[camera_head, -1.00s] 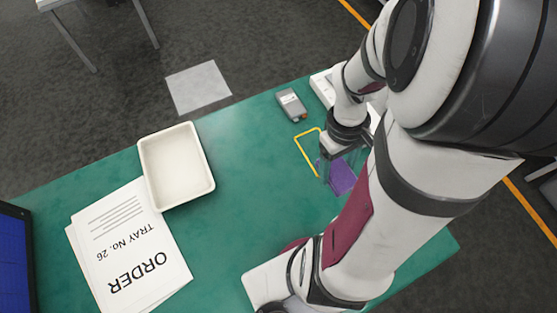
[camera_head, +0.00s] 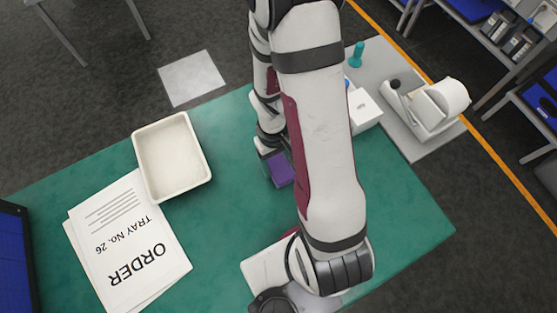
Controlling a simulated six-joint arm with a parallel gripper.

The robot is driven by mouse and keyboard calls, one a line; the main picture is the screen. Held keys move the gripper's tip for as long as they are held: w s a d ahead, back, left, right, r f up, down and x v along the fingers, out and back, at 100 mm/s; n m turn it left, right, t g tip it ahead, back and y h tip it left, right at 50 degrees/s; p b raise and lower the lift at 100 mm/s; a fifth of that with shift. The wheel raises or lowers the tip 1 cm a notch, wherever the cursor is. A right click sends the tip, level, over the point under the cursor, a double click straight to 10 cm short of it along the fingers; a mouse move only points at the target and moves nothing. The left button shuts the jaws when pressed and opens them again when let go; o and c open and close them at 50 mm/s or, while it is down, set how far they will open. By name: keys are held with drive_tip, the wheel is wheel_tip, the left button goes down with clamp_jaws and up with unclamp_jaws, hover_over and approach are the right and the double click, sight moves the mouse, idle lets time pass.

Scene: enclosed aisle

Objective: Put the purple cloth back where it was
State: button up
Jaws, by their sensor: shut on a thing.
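The purple cloth (camera_head: 281,170) is at my gripper (camera_head: 271,158), left of the big arm link and over the green table (camera_head: 235,220). My gripper is shut on the cloth; the fingertips are partly covered by it. I cannot tell how high the cloth is above the table. The yellow outline on the table is not visible now; my arm covers that area.
A cream tray (camera_head: 139,160) stands left of my gripper. Order sheets (camera_head: 130,235) lie at the left, near a dark screen (camera_head: 15,260). A white box (camera_head: 364,112) and a label-printer-like device (camera_head: 425,105) are at the right. The table between tray and gripper is clear.

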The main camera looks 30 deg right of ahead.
sight(275, 160)
drive_tip(key=shift+f, duration=0.15)
drive_tip(key=o, duration=1.3)
wheel_tip(275, 160, up, 11)
drive_tip(key=w, duration=0.2)
drive_tip(key=s+a+r+m+t+y, duration=0.1)
drive_tip(key=s+a+r+m, duration=0.4)
drive_tip(key=s+a+r, duration=0.3)
drive_tip(key=s+r, duration=0.2)
drive_tip(key=s, duration=0.2)
drive_tip(key=shift+s+a+r+m+t+y, duration=0.2)
drive_tip(key=shift+r+m+t+y, duration=0.1)
drive_tip(key=shift+y, duration=0.1)
